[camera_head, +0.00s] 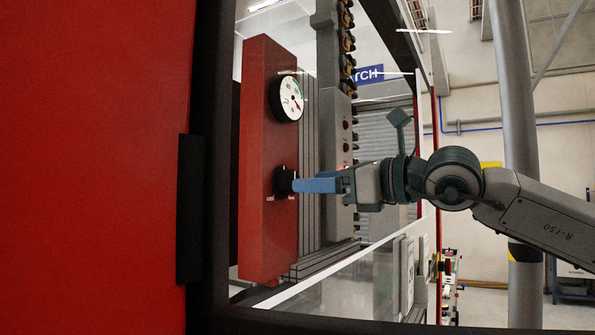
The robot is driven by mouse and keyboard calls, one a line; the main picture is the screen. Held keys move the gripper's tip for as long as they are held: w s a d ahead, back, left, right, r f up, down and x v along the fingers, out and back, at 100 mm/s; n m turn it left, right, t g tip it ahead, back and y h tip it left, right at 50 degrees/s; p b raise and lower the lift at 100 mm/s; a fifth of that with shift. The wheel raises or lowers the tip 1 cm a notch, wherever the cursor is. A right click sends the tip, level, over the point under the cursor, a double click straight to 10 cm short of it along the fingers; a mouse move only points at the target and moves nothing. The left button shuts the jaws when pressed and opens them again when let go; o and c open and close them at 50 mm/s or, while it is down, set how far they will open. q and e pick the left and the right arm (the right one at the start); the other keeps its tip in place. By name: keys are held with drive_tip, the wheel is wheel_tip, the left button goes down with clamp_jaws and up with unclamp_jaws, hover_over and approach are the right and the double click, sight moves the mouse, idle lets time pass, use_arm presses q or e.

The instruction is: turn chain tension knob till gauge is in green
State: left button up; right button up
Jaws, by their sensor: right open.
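The black chain tension knob (282,182) sits on the front of a red box (261,228) inside the machine frame. The round white gauge (291,99) is above it, with a green arc at its upper right and red at its right. Its needle appears to point toward the lower right, near the red, but it is small. My right gripper (298,185) reaches in from the right, with its blue fingers level with the knob and their tips at or just beside it. The jaws are open; I cannot tell whether they touch the knob. My left gripper is not in view.
A dark frame (212,150) and a red panel (90,160) bound the opening on the left. A chain (346,45) runs vertically behind the red box. A glass door with a dark edge (392,35) stands to the right, close to my right arm.

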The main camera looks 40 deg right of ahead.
drive_tip(key=shift+p+x, duration=0.6)
drive_tip(key=shift+x, duration=1.6)
drive_tip(key=shift+c, duration=0.5)
drive_tip(key=c, duration=0.6)
